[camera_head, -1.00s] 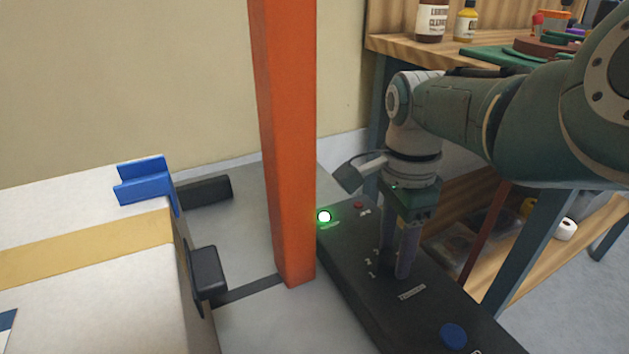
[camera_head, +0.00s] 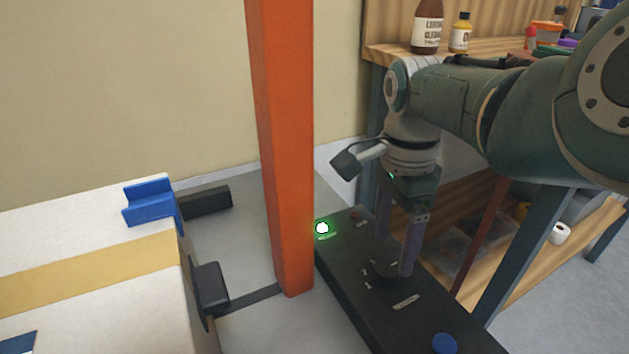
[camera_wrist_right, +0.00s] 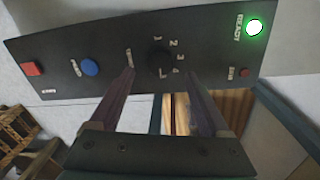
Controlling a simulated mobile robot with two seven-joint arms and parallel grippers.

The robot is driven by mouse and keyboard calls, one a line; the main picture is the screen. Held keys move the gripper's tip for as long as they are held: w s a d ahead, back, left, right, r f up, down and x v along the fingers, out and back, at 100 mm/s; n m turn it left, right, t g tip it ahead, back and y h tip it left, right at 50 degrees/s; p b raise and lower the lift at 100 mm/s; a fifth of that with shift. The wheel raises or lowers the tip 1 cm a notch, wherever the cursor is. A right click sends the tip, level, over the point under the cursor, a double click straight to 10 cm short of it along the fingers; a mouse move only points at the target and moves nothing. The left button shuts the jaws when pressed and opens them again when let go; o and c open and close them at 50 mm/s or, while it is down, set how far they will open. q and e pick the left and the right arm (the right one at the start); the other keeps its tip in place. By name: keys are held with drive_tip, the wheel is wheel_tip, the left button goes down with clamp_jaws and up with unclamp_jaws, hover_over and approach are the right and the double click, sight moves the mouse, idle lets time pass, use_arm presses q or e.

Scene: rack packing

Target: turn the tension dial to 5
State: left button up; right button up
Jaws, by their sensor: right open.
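The tension dial (camera_head: 381,272) is a round black knob on the dark control panel (camera_head: 345,262). The wrist view shows the dial (camera_wrist_right: 159,60) from above, with white numbers 1 to 4 readable around it and a label beside it. The dial's pointer is too dark to read. My right gripper (camera_head: 397,266) points down over the panel. In the wrist view the right gripper's fingers (camera_wrist_right: 160,74) are apart, with nothing between them. Their tips are just beside the dial, and I cannot tell whether they touch it. My left gripper is not in view.
A green lamp (camera_head: 322,228) glows at the panel's far end, near a small red button (camera_wrist_right: 245,72). A blue button (camera_wrist_right: 89,67) and a red square button (camera_wrist_right: 32,68) lie toward the other end. An orange post (camera_head: 282,150) stands left of the panel. A wooden workbench (camera_head: 385,50) stands behind.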

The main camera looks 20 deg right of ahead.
sight(387, 262)
use_arm(q)
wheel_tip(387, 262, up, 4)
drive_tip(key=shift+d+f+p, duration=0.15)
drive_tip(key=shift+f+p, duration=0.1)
drive_tip(key=shift+p, duration=0.85)
use_arm(e)
drive_tip(key=r, duration=0.6)
drive_tip(key=shift+w, duration=0.2)
drive_tip(key=shift+f, duration=0.1)
